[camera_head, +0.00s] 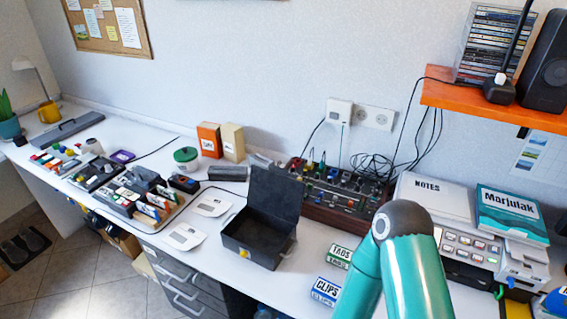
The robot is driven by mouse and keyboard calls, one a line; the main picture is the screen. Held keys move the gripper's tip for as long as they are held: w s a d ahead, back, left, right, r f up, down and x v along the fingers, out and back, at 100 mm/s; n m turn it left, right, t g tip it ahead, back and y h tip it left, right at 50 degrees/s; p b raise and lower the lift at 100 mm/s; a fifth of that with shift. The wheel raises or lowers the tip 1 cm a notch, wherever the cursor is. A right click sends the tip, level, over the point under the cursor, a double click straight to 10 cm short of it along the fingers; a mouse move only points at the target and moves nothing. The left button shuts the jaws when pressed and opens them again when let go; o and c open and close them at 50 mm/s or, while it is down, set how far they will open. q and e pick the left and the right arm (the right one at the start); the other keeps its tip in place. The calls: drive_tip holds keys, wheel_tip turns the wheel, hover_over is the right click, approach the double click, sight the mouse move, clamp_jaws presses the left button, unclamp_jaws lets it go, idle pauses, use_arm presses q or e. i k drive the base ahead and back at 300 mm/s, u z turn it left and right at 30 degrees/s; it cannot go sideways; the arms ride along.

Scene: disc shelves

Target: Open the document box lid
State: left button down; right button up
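A dark grey box (262,261) stands on the white desk near the middle of the view. I take it to be the document box. Its lid (275,196) stands up at the back, so the box is open and its dark inside shows. A small yellow piece, perhaps a latch, is on its front. A teal arm link of mine rises from the bottom edge, to the right of the box and apart from it in the picture. Neither of my grippers is in view, so what they hold cannot be seen.
Packs marked TAGS (340,254) and CLIPS (326,291) lie right of the box. A control panel with knobs (338,198) stands behind it, and a printer (468,248) is at the right. Flat pale cards (184,237) lie to its left. An orange shelf (480,104) overhangs the right side.

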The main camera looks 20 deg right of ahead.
sight(271, 190)
drive_tip(key=z, duration=0.15)
drive_tip(key=k, duration=1.3)
drive_tip(key=u, duration=0.35)
drive_tip(key=i, duration=0.95)
drive_tip(key=z, duration=0.1)
